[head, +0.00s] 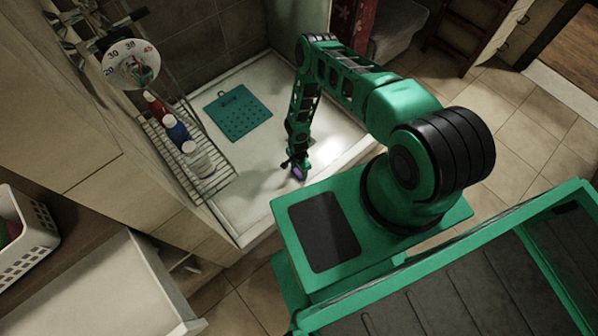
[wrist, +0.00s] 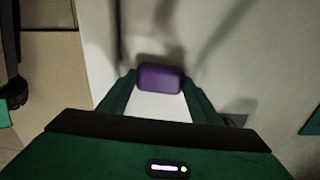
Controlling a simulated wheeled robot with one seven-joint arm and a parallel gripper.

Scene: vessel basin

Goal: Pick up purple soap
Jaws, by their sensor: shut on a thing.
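The purple soap (wrist: 160,78) is a small rounded block. In the wrist view it sits between the two fingertips of my gripper (wrist: 160,88), which is shut on it. In the head view my gripper (head: 297,168) is low over the near right part of the white shower basin (head: 240,205), and the soap (head: 298,173) shows as a small purple patch at its tip. Part of the soap is hidden by the fingers there. I cannot tell whether the soap touches the basin floor.
A green perforated mat (head: 238,113) lies in the basin. A wire rack (head: 205,180) with several bottles stands along the left wall. The basin's raised rim (head: 352,155) runs close on the right. Bare basin floor lies left of my gripper. A white basket (head: 30,245) is at far left.

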